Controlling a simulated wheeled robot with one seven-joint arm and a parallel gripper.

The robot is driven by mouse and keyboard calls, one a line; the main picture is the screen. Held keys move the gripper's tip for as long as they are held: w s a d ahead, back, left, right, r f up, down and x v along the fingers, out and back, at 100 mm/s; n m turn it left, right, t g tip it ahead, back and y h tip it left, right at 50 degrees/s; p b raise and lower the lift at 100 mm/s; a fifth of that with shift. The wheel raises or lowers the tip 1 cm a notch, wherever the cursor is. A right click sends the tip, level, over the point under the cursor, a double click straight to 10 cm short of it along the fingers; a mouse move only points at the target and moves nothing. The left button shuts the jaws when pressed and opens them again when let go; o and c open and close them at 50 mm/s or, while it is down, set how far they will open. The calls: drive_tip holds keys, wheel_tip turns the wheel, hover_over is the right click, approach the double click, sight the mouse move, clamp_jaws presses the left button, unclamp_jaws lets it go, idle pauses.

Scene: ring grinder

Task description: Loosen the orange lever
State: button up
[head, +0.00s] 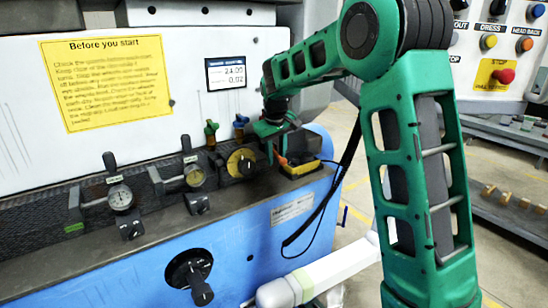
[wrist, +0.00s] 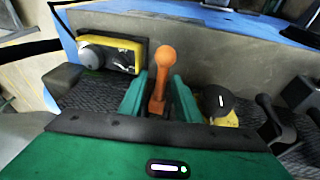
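The orange lever (wrist: 165,60) stands up with a round ball end in the middle of the wrist view. In the head view a small part of the orange lever (head: 282,160) shows below my gripper (head: 274,145). In the wrist view the two green fingers of my gripper (wrist: 158,90) stand apart, one on each side of the lever's lower part. A narrow gap seems to show beside the lever, so the fingers look open around it. Contact is hard to tell. The lever's base is hidden.
A yellow box with a grey knob (wrist: 92,56) stands close by on the left in the wrist view. A black knob on a yellow dial (head: 241,162) is on the other side. Gauges with levers (head: 120,198) line the machine ledge further left.

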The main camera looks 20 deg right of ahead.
drive_tip(key=v, duration=1)
drive_tip(key=shift+r, duration=0.3)
drive_tip(key=shift+s, duration=0.15)
drive_tip(key=s+d+f+m+g, duration=0.15)
drive_tip(key=s+d, duration=0.25)
drive_tip(key=s, duration=0.4)
drive_tip(key=s+d+f+m, duration=0.2)
drive_tip(key=s+d, duration=0.2)
drive_tip(key=s, duration=0.4)
drive_tip(key=s+d+f+m+g, duration=0.15)
drive_tip(key=s+d, duration=0.25)
drive_tip(key=s, duration=0.4)
drive_tip(key=s+f+m+y, duration=0.1)
drive_tip(key=s+f, duration=0.3)
drive_tip(key=s, duration=0.6)
drive_tip(key=s+a+f+m, duration=0.1)
drive_tip(key=s+f, duration=0.3)
drive_tip(key=s, duration=0.6)
drive_tip(key=shift+s+a+f+m+y, duration=0.15)
drive_tip(key=shift+s+f+m+y, duration=0.2)
drive_tip(key=shift+m, duration=0.55)
drive_tip(key=shift+r, duration=0.1)
